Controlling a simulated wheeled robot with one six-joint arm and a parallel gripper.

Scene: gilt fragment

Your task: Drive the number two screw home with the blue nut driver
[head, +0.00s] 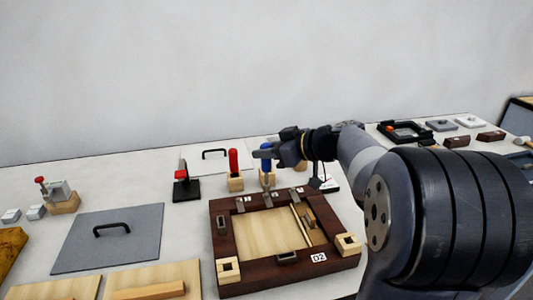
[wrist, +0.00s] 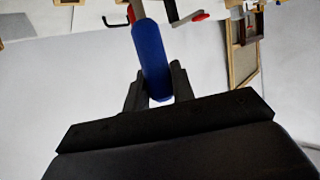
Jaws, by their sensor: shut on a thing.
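My gripper (head: 268,154) is shut on the blue nut driver (head: 266,162). In the wrist view the nut driver's blue handle (wrist: 152,55) sits between my two fingers (wrist: 157,92). In the head view the driver is about upright. Its shank points down over the far edge of a dark red-brown wooden frame (head: 219,262), near a light wooden block (head: 267,180). I cannot tell whether its tip touches anything. Metal brackets sit along the frame's far rail, with small white labels. The number two screw is too small to make out.
A red-handled tool (head: 233,162) stands in a wooden block left of the driver. A black stand with a red top (head: 184,183) is farther left. A grey plate with a black handle (head: 75,250) lies at left. Several dark and white parts lie at the right back.

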